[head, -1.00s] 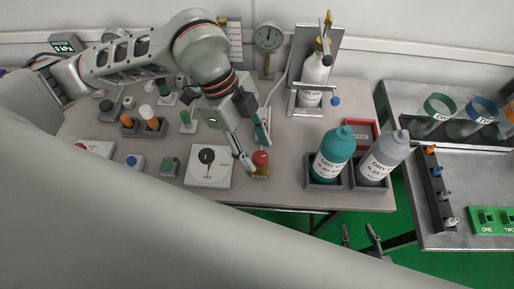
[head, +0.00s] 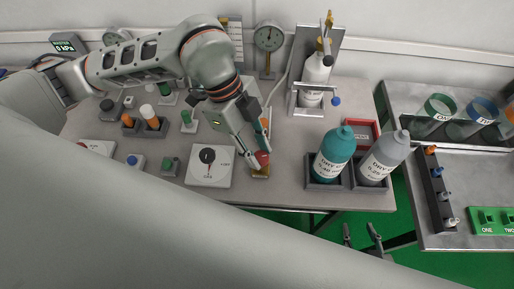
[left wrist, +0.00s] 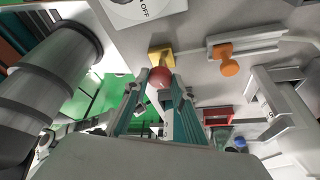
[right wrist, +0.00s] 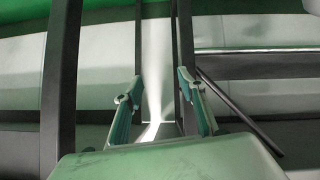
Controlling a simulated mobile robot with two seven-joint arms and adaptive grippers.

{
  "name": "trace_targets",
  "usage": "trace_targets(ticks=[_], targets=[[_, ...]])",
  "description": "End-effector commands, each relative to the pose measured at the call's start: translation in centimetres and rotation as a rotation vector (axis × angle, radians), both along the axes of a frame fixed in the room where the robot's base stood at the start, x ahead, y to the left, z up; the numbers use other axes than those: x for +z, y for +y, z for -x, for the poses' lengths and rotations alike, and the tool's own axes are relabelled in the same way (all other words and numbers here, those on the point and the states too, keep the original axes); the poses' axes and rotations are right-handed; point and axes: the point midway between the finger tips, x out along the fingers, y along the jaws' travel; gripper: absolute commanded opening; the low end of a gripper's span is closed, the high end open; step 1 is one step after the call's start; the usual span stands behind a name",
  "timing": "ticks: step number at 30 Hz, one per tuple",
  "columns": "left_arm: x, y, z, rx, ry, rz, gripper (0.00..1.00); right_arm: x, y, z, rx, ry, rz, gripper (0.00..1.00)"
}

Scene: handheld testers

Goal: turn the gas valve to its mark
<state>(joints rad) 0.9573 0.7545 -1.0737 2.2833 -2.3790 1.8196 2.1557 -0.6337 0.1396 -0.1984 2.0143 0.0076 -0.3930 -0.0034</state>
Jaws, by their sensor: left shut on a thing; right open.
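The white gas dial plate (head: 210,178) lies on the bench with a black round knob (head: 207,156) and a red line below it. Part of the plate, marked OFF, shows in the left wrist view (left wrist: 148,10). My left gripper (head: 258,155) is to the right of the plate, shut on a red ball knob (left wrist: 161,77) that stands on a yellow base (left wrist: 161,55). The fingers partly hide the ball in the head view. My right gripper (head: 362,236) is open and empty below the bench's front edge; it also shows in the right wrist view (right wrist: 160,95).
Teal (head: 334,152) and grey bottles (head: 380,160) stand in holders to the right. A white bottle (head: 316,75) is in a stand behind. An orange knob (left wrist: 229,66) sits near the gripper. A gauge (head: 268,38) and a kPa display (head: 65,46) are at the back.

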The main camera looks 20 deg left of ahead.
Motion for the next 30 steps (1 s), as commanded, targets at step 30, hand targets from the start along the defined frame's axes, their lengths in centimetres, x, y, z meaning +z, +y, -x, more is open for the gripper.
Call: trace_targets(ticks=[30], targets=[[0.2,-0.6,-0.7,-0.862,0.000,-0.002,0.04,2.8,0.8,0.0,-0.004,-0.005,-0.037,0.40]])
